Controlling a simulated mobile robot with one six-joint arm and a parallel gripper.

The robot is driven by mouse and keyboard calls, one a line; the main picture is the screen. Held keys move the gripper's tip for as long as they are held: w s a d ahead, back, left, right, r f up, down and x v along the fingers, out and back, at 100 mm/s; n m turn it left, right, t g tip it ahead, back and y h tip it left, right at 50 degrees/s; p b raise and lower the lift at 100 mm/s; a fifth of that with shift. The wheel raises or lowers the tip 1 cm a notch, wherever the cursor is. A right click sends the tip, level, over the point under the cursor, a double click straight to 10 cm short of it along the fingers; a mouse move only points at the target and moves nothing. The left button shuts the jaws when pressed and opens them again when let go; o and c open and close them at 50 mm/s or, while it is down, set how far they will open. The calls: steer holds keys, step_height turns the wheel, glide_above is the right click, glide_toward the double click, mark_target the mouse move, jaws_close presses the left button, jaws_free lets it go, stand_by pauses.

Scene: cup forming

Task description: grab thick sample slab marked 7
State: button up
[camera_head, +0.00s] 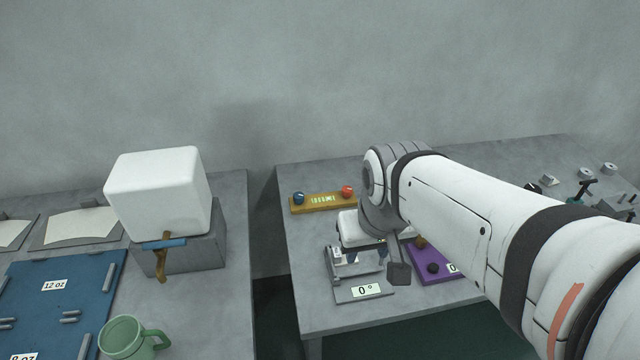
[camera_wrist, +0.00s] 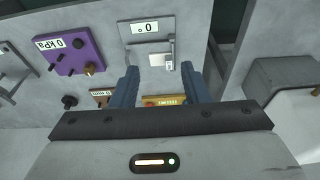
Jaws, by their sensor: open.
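I cannot make out a thick slab marked 7 in either view. My gripper shows in the wrist view (camera_wrist: 160,68), with its two blue fingers spread wide apart and nothing between them. It hangs over the right table, above a small metal fixture (camera_wrist: 158,58) on a plate labelled 0° (camera_wrist: 143,28). In the head view my arm reaches in from the right and covers part of that table. The same fixture (camera_head: 357,262) and its 0° label (camera_head: 366,290) show there at the table's front left.
A yellow bar (camera_head: 325,202) with a blue and a red knob lies behind. A purple panel (camera_head: 428,262) sits right of the fixture. Small metal parts (camera_head: 586,172) stand far right.

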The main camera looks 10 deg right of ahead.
steer(key=w+f+g, duration=0.1)
steer(key=w+f, duration=0.2)
steer(key=w, duration=0.3)
steer(key=g, duration=0.2)
glide_toward(337, 252)
steer(key=shift+s+d+f, duration=0.15)
steer(key=shift+s+d, duration=0.05)
steer(key=shift+s, duration=0.1)
steer(key=shift+w+f, duration=0.2)
steer(key=shift+f, duration=0.1)
steer(key=f, duration=0.7)
steer(key=shift+a+f, duration=0.25)
steer(key=shift+f, duration=0.1)
steer(key=shift+c, duration=0.3)
jaws_close()
